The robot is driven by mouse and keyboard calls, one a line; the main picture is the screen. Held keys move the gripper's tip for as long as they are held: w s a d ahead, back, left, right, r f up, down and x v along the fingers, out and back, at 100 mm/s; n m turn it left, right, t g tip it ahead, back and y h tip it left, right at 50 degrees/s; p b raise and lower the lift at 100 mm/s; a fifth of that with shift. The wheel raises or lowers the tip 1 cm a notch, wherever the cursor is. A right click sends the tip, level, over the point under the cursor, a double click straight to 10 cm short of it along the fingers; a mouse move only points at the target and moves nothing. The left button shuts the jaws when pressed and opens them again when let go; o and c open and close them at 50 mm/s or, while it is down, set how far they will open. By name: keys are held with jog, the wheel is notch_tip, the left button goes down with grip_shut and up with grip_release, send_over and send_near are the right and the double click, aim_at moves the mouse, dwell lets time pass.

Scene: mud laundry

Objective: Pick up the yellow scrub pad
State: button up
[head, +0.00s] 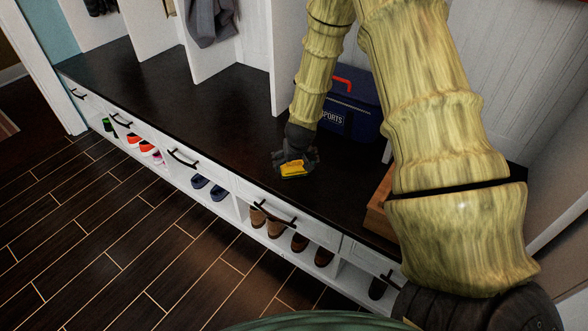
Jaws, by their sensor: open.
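The yellow scrub pad (293,170) lies on the dark bench top, near its front edge and right of the picture's middle. My gripper (296,161) is down at the pad, with its dark fingers around or just above it. The gripper is open. Part of the pad is hidden behind the gripper, and I cannot tell whether the fingers touch it.
A blue sports box (348,108) with a red handle stands behind my arm. A wooden crate (379,205) is at the right on the bench (190,118). White dividers rise at the back. Shoes fill cubbies below. The bench's left stretch is clear.

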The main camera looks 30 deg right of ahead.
jog(key=x, duration=0.2)
jog(key=shift+w+f, duration=0.1)
jog(key=shift+f, duration=0.15)
jog(key=c, duration=1)
jog(key=shift+r, duration=0.15)
